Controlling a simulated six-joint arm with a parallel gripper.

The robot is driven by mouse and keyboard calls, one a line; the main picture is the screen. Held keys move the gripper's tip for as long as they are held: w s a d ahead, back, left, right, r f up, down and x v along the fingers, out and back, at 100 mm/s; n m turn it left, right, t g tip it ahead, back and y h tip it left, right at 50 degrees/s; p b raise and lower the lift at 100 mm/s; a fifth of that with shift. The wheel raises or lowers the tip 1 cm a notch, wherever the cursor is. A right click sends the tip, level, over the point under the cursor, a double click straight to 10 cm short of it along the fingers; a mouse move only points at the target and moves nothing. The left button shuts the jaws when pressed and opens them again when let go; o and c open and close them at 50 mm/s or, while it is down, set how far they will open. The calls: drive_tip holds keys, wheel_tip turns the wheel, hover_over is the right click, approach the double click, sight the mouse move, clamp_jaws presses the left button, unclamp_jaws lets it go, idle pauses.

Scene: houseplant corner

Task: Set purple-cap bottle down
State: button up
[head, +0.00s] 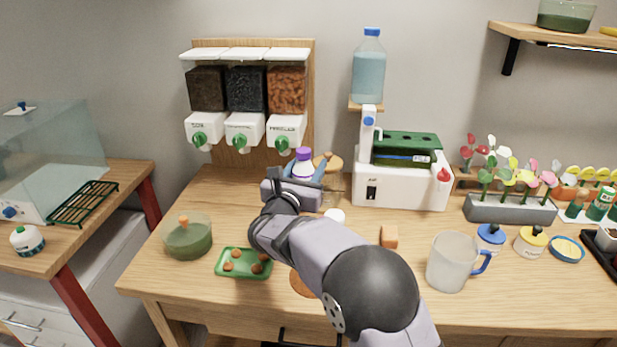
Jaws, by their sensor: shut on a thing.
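The purple-cap bottle (303,158) is upright in the head view, toward the back of the wooden table. Its purple cap and pale upper body show; its lower part is hidden behind my gripper and wrist. My gripper (305,170) is shut on the bottle, with a blue finger on each side of it. I cannot tell whether the bottle's base touches the table (200,290).
A jar with a wooden lid (332,162) stands close right of the bottle. Dispensers (245,127) hang behind; a white machine (400,188) stands right. A green bowl (187,240), green tray (222,263), orange block (389,236) and clear mug (447,262) occupy the front.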

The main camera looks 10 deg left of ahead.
drive_tip(key=a+n+y, duration=0.1)
drive_tip(key=a+y, duration=0.1)
drive_tip(key=a, duration=0.3)
drive_tip(key=a+r+n+y, duration=0.1)
drive_tip(key=a+n+y, duration=0.1)
drive_tip(key=a, duration=0.4)
drive_tip(key=a+n+y, duration=0.1)
drive_tip(key=a+y, duration=0.2)
drive_tip(key=a, duration=0.3)
drive_tip(key=shift+r+n+b, duration=0.15)
drive_tip(key=shift+n+b, duration=0.15)
drive_tip(key=shift+b, duration=0.05)
drive_tip(key=shift+a+f+p, duration=0.15)
drive_tip(key=shift+f+p, duration=0.1)
drive_tip(key=shift+f, duration=2.4)
drive_tip(key=shift+a+f+p, duration=0.15)
drive_tip(key=shift+f+p, duration=0.05)
drive_tip(key=shift+f, duration=2.4)
drive_tip(key=shift+f, duration=0.2)
drive_tip(key=o, duration=1.4)
drive_tip(key=shift+y, duration=0.4)
